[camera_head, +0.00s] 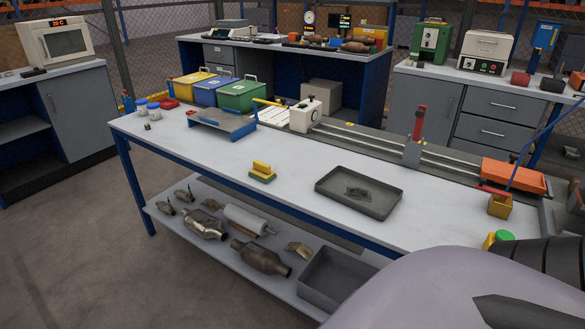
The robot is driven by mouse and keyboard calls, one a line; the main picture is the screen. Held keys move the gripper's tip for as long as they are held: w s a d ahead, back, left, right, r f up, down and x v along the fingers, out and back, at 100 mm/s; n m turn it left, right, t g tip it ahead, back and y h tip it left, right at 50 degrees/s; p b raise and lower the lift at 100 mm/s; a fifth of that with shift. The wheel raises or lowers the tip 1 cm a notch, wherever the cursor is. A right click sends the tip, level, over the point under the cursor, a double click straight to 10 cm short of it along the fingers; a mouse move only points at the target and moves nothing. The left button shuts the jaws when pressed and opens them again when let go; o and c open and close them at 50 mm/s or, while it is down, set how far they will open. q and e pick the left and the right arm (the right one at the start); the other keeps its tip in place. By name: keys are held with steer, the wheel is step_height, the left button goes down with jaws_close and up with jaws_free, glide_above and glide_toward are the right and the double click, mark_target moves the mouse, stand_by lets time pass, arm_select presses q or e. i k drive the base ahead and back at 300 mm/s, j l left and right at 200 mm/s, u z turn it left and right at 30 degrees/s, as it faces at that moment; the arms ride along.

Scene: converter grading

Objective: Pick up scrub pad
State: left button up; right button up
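The likely scrub pad is a small yellow block (262,169) with a raised grip and a green underside. It lies on the pale top of the workbench (215,165), near its front edge, left of the dark tray. Nothing touches it, and the bench around it is bare. Neither of my grippers shows in the head view; only smooth grey and dark parts, probably mine, fill the lower right corner.
A dark tray (336,205) with grey debris stands right of the pad. Behind are a blue-grey stand (222,125), a white-headed rail machine (305,115) and yellow, blue and green bins. Converters (261,257) lie on the lower shelf.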

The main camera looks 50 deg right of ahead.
mark_target(261, 172)
steer(key=z, duration=1.6)
steer(key=i+j+z, duration=0.1)
steer(key=z, duration=0.4)
steer(key=j+z, duration=0.3)
steer(key=z, duration=0.15)
steer(key=j+z, duration=0.45)
steer(key=j, duration=0.7)
steer(key=k+j+z, duration=0.15)
steer(key=j, duration=0.25)
steer(key=i, duration=0.05)
